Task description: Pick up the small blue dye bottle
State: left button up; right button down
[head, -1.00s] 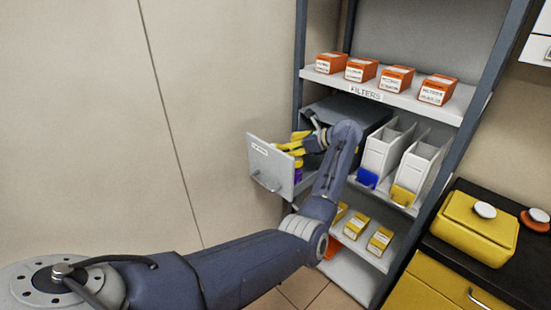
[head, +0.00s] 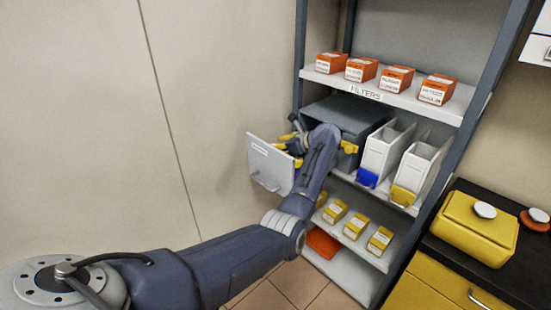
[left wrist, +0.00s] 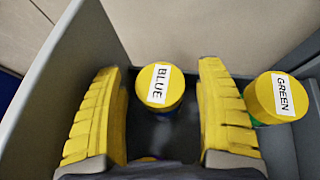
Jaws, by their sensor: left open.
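In the left wrist view, the blue dye bottle (left wrist: 160,86) shows as a round yellow lid with a white BLUE label. It stands upright in a grey drawer (left wrist: 35,88). My left gripper (left wrist: 160,66) is open above it, one yellow finger on each side of the lid, with gaps on both sides. In the head view, my left gripper (head: 318,148) is over the pulled-out drawer (head: 270,165); my wrist hides most of the drawer's inside. My right gripper is not in view.
A GREEN-labelled bottle (left wrist: 276,98) stands just right of the right finger. Part of another yellow thing (left wrist: 148,159) shows below. White bins (head: 383,150) stand right of the drawer. Orange filter boxes (head: 397,78) line the shelf above. Drawer walls are close around my fingers.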

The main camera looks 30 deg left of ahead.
pick_arm(q)
grip_shut()
dwell(0.5)
jog(key=shift+r, duration=0.1)
